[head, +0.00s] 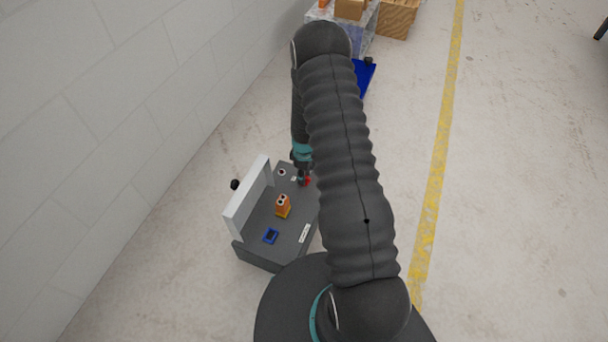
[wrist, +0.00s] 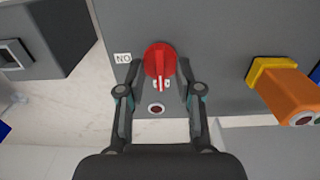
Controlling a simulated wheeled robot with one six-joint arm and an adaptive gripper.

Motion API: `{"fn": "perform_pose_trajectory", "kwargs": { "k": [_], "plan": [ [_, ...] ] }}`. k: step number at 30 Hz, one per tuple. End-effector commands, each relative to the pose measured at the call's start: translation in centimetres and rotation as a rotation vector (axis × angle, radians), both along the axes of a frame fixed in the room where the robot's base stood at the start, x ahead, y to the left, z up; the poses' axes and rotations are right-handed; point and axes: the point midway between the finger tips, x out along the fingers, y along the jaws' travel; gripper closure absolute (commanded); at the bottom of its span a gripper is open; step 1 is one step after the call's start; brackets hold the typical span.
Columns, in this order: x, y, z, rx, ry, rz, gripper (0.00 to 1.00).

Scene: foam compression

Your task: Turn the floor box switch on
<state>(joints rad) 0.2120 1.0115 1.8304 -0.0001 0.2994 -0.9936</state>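The floor box (head: 258,250) is a dark grey unit with a light upright panel on its left side, standing on the floor near the wall. Its red rotary switch (wrist: 160,62) is round with a raised handle whose narrow end points down in the wrist view. Small white labels beside the handle are partly hidden. In the head view the red switch (head: 308,181) shows at the far end of the box, partly behind my arm. My gripper (wrist: 161,70) is open, with one finger on each side of the red switch and visible gaps to it.
An orange block with round buttons on a yellow base (head: 283,206) and a blue-framed socket (head: 270,236) sit on the box. A small round red indicator (wrist: 156,109) lies below the switch. A wall (head: 110,110) runs along the left. Open floor lies right.

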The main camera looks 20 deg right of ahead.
Motion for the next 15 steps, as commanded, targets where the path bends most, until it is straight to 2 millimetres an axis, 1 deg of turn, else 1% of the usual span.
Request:
{"fn": "perform_pose_trajectory", "kwargs": {
  "k": [1,2,3,4,15],
  "plan": [
    [-0.01,0.01,0.01,0.000,0.000,0.000,0.78],
    [-0.01,0.01,0.01,0.000,0.000,0.000,0.85],
    [-0.01,0.01,0.01,0.000,0.000,0.000,0.95],
    [-0.01,0.00,0.01,0.000,0.000,0.000,1.00],
    [-0.01,0.00,-0.05,0.000,0.000,-0.019,1.00]
  ]
}}
